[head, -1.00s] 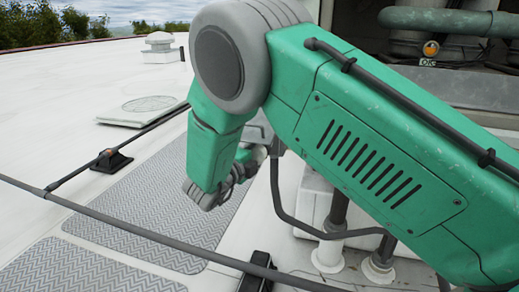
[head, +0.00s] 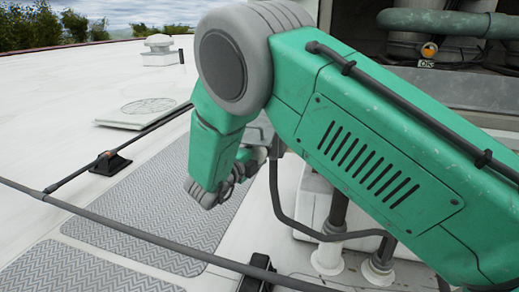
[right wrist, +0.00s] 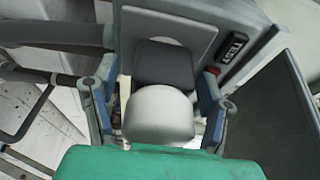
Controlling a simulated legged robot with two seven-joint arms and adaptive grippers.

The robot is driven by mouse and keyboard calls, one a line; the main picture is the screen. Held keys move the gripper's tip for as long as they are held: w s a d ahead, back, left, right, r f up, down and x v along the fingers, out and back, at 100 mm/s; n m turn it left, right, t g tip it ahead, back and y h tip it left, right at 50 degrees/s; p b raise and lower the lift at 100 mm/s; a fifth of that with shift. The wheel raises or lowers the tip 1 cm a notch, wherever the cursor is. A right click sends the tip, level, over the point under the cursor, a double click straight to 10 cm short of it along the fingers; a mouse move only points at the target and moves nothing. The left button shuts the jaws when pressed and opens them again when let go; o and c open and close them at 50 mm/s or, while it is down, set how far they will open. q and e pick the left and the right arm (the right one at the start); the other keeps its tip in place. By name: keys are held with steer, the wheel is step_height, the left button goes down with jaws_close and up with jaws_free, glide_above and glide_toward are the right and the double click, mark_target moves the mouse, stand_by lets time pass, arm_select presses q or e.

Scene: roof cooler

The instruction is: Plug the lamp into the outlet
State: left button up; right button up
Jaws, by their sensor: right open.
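My right arm crosses the head view from the right, and its gripper is mostly hidden behind its own green links. In the right wrist view my right gripper (right wrist: 158,103) is open, with one finger on each side of a pale rounded piece (right wrist: 158,115). This piece sits in front of a dark square block (right wrist: 163,64) on a grey panel (right wrist: 180,28). I cannot tell whether these are the plug and outlet, or whether the fingers touch the piece. No lamp is clearly identifiable. My left gripper is not in view.
A dark cable or rail (head: 110,227) crosses the pale roof, with grey patterned mats (head: 150,205) beneath. An open equipment bay at upper right holds a green pipe (head: 435,20) and an orange indicator (head: 429,50) marked OK. Vertical pipes (head: 328,255) stand below my arm.

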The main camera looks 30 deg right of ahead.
steer(key=v, duration=0.7)
steer(key=shift+a, duration=0.3)
steer(key=shift+s+f, duration=0.1)
